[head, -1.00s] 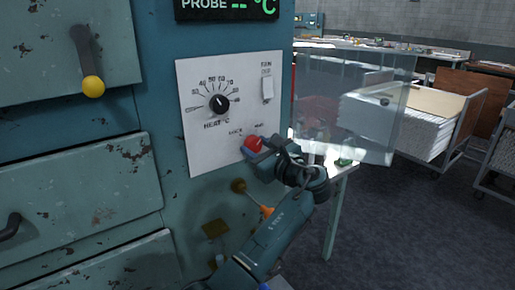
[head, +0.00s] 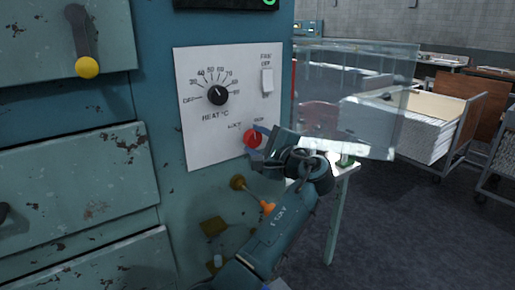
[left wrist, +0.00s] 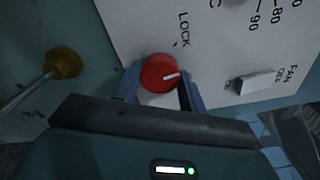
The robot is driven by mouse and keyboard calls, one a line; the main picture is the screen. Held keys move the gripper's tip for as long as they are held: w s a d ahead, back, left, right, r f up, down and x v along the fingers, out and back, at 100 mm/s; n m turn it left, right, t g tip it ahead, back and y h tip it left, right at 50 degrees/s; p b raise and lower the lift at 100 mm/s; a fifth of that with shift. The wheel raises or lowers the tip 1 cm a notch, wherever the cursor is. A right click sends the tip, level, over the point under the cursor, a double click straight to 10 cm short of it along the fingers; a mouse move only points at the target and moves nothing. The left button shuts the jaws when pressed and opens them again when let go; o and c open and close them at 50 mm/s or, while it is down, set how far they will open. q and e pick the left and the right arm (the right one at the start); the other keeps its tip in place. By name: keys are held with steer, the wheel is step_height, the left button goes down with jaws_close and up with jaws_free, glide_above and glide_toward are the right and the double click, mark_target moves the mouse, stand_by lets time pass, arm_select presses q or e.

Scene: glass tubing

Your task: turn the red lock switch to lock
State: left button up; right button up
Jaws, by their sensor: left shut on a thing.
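The red lock switch (head: 252,138) is a round knob low on the right of the white control panel (head: 195,135), below the LOCK lettering. In the left wrist view the red knob (left wrist: 159,73) has a white pointer mark toward the picture's right, while LOCK is printed above it. My left gripper (head: 260,146) reaches the knob from the lower right. In the left wrist view its blue fingers (left wrist: 162,94) stand on either side of the knob, shut on it. The fingers partly hide the knob in the head view. My right gripper is not in view.
The heat dial (head: 217,95) and the fan switch (head: 267,81) sit higher on the panel. A clear box-like cover (head: 360,95) stands out to the right. An orange-tipped lever (head: 266,206) lies below, close to my left arm. A yellow-knobbed handle (head: 88,67) is at upper left.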

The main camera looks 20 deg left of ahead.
arm_select(q)
steer(key=shift+f+n+b, duration=0.2)
steer(key=shift+n+b, duration=0.4)
steer(key=shift+n, duration=0.4)
steer(key=shift+n+b, duration=0.6)
steer(key=shift+n, duration=0.3)
steer(key=n+b, duration=0.1)
steer(key=n, duration=0.1)
steer(key=shift+r+n+b, duration=0.1)
steer(key=shift+n+b, duration=0.2)
steer(key=shift+b, duration=0.1)
steer(key=shift+n+b, duration=0.3)
steer(key=shift+n, duration=0.2)
steer(key=shift+r, duration=0.1)
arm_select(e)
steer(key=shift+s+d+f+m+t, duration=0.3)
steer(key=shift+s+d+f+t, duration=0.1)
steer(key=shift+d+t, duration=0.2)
arm_select(q)
steer(key=o, duration=1)
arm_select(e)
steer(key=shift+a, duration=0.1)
